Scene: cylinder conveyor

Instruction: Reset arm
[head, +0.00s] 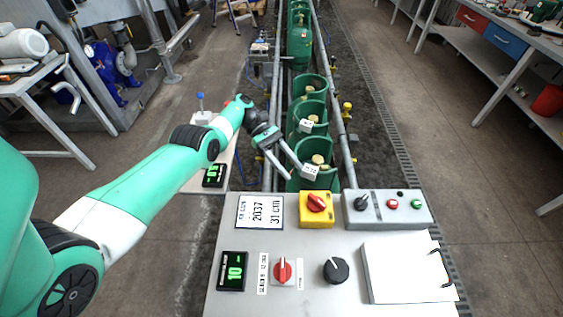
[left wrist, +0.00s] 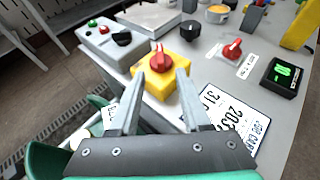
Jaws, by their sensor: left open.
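My left arm reaches in from the left in the head view. Its gripper (head: 276,162) is open, with its fingers apart and nothing visible between them, beside the green cylinders on the conveyor and beyond the control panel's far edge. In the left wrist view the open fingers (left wrist: 156,86) point toward the yellow box (left wrist: 165,84) with a red rotary knob (left wrist: 161,58). The same yellow box (head: 316,222) sits at the panel's far edge in the head view. My right gripper is not in view.
Green cylinders (head: 309,110) stand in a row on the conveyor between metal rails. The grey control panel (head: 222,300) carries a grey button box (head: 413,219), a black knob (head: 336,270), a red switch (head: 283,270) and a display (head: 233,271). Open floor lies right of the conveyor.

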